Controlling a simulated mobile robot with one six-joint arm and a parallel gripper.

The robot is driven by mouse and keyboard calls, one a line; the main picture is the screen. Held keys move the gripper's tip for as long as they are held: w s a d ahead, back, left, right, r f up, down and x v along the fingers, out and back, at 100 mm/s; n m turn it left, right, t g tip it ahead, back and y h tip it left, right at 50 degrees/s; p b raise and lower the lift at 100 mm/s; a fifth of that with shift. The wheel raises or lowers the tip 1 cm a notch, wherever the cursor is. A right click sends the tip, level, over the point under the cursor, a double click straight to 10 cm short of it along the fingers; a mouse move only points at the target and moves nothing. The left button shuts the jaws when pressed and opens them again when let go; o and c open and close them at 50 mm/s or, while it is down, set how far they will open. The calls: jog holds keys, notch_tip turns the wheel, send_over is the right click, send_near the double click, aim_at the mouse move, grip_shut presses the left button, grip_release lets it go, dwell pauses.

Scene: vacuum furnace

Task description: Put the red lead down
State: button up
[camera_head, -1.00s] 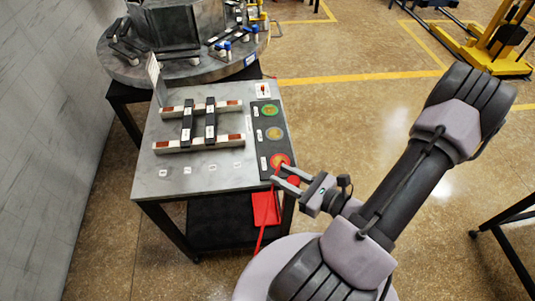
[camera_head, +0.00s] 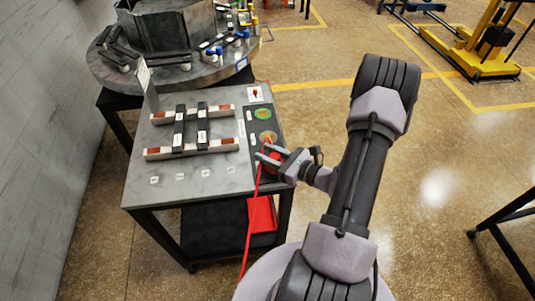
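The red lead (camera_head: 251,213) is a thin red cable. Its upper end is at my gripper's fingertips, and it hangs down past the table's front right corner. My gripper (camera_head: 264,152) is shut on the lead's upper end, with the fingers slightly apart around it. It is over the black panel (camera_head: 251,157) on the table's right side, near the tan round pad (camera_head: 267,138). A green round pad (camera_head: 263,114) lies farther back on this panel. The red round pad (camera_head: 274,161) is mostly hidden behind my gripper.
The grey table (camera_head: 205,185) holds two pale bars (camera_head: 160,154) with dark crosspieces (camera_head: 179,128) over them. A red tray (camera_head: 262,214) is under the table. A round bench (camera_head: 190,76) with tools stands behind. The table's front left is clear apart from small labels.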

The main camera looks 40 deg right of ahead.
jog(key=o, duration=0.4)
jog(key=shift+o, duration=0.2)
